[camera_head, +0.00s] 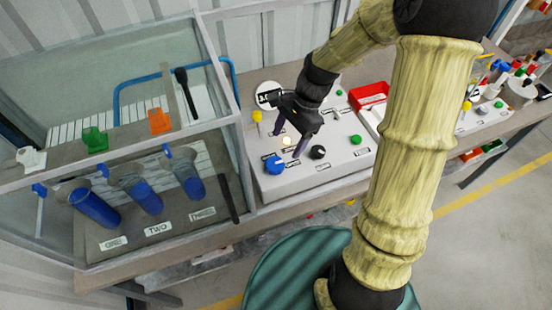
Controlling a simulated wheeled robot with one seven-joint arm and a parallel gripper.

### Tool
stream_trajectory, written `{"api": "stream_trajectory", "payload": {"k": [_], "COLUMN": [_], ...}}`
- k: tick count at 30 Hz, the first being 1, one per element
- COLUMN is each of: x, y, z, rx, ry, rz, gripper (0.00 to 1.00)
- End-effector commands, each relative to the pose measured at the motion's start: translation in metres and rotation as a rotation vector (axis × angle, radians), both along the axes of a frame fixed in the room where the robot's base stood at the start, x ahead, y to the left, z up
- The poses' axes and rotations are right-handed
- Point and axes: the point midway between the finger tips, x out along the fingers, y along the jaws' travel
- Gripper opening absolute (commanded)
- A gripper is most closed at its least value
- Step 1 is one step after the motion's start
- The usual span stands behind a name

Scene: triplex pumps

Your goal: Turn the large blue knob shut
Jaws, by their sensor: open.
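The large blue knob (275,165) sits on the front left of the white control panel (340,160). My gripper (288,142) is open and points down over the panel, just behind and above the blue knob. Its two dark fingers are apart, one toward the left and one toward the right. The fingers look empty. I cannot tell whether the right finger touches the panel. The knob's top shows clear of the fingers, and its turn angle is too small to read.
A black knob (318,152), a yellow knob (257,117) and green buttons share the panel. A glass-walled case (222,120) with blue-filled cylinders stands close on the left. A red tray (369,95) is at the back right.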

Motion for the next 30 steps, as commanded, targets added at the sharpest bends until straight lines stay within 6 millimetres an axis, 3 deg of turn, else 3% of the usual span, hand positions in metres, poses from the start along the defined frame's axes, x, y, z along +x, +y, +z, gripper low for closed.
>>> {"api": "stream_trajectory", "payload": {"k": [12,18,26,30], "x": [-0.014,-0.016,-0.016,-0.016], "y": [0.026,0.030,0.029,0.028], "z": [-0.066,-0.079,-0.079,-0.079], "rx": [0.001,-0.001,-0.001,-0.001], "ry": [0.004,0.001,0.000,-0.001], "rz": [0.006,0.003,0.000,-0.001], "gripper": [0.70,0.70,0.70,0.42]}}
